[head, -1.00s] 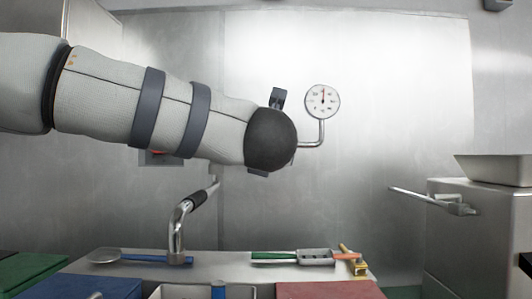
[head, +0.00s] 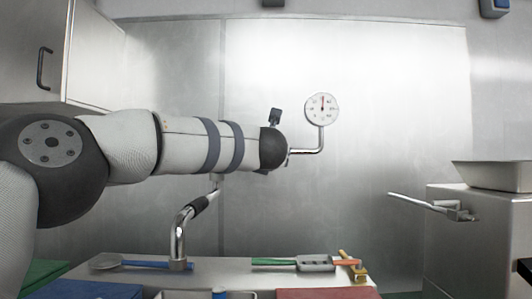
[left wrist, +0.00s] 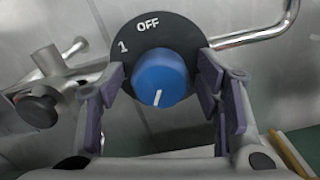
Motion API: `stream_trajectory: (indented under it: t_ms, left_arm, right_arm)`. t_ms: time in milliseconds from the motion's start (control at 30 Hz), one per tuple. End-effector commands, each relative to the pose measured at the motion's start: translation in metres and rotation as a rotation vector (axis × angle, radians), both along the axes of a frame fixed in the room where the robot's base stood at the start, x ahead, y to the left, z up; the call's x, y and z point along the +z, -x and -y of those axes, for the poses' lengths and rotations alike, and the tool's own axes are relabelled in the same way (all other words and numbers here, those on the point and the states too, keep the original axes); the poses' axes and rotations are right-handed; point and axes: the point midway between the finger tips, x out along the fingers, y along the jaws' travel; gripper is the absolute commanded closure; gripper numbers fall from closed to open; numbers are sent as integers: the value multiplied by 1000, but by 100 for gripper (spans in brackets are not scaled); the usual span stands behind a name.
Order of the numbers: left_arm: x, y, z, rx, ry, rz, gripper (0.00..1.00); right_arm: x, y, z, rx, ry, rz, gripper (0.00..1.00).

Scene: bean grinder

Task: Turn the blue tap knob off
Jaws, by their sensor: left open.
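The blue knob (left wrist: 160,78) sits on a round black dial plate (left wrist: 182,33) marked "OFF" and "1" in the left wrist view. The white line on its face points down, away from the "OFF" mark. My left gripper (left wrist: 163,76) is open with one finger on each side of the knob. I cannot tell whether the fingers touch it. In the head view my left arm hides the knob and most of the gripper. My right gripper is not in view.
A pressure gauge (head: 322,107) on a bent pipe stands right of my left wrist. Tools with blue (head: 143,264) and green (head: 272,262) handles lie on the counter. A metal box (head: 468,240) stands at right.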

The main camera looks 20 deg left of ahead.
Motion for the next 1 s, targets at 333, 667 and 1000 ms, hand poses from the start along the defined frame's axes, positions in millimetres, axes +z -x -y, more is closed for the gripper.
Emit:
stream_trajectory:
  t_ms: [333,667,1000]
  left_arm:
    - [0,0,0,0,0,0,90]
    - [0,0,0,0,-62,-18,90]
    - [0,0,0,0,-320,-92,90]
  right_arm:
    - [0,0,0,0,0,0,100]
    - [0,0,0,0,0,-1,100]
    - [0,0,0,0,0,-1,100]
